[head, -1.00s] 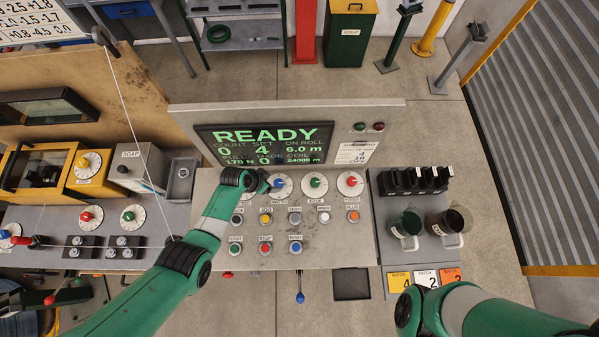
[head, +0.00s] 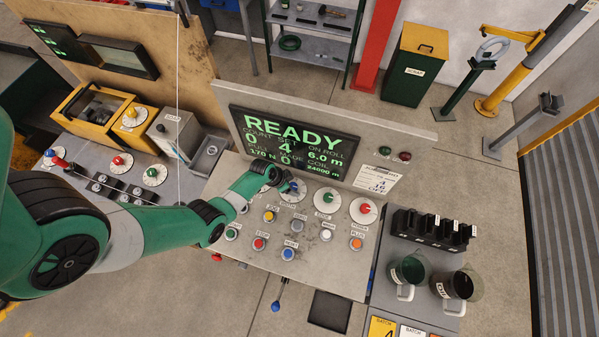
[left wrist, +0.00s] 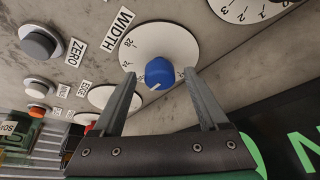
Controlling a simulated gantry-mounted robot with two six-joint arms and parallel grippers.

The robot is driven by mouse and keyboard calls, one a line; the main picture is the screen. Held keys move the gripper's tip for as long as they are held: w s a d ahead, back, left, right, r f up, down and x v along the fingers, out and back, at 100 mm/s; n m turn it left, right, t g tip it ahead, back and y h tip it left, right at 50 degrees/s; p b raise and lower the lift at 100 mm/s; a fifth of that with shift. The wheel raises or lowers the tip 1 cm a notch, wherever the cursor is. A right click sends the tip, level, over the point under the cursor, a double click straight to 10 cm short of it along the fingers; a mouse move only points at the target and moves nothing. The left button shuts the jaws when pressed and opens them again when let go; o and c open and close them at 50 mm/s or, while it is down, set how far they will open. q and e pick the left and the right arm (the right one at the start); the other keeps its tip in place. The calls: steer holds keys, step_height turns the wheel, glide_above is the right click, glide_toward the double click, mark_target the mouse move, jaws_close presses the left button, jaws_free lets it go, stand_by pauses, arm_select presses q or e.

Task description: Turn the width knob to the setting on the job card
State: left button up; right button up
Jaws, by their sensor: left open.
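The blue width knob (left wrist: 159,72) sits on a round white dial (left wrist: 150,42) labelled WIDTH in the left wrist view. A pale mark shows on its lower side; the exact setting cannot be read. In the head view the blue knob (head: 294,186) shows beside the fingers. My left gripper (left wrist: 160,78) is open, one finger on each side of the knob; whether they touch it cannot be told. In the head view my left gripper (head: 283,184) partly covers the dial. The job card (head: 377,178) is right of the screen, its print small. My right gripper is out of view.
The screen (head: 293,140) reads READY. Dials with a green knob (head: 327,201) and a red knob (head: 364,208) lie to the right. Several push buttons, including a red one (head: 258,244), sit below. Two mugs (head: 408,271) stand on the right shelf.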

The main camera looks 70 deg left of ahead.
arm_select(q)
steer(key=shift+c, duration=0.4)
jaws_close()
steer(key=shift+n, duration=0.3)
steer(key=n+y+p, duration=0.1)
steer(key=n, duration=0.2)
steer(key=shift+d, duration=0.15)
steer(key=n+g+y+b, duration=0.1)
steer(key=n+y, duration=0.1)
steer(key=n, duration=0.3)
steer(key=shift+w, duration=0.1)
steer(key=shift+g, duration=0.4)
steer(key=shift+o, duration=0.4)
jaws_free()
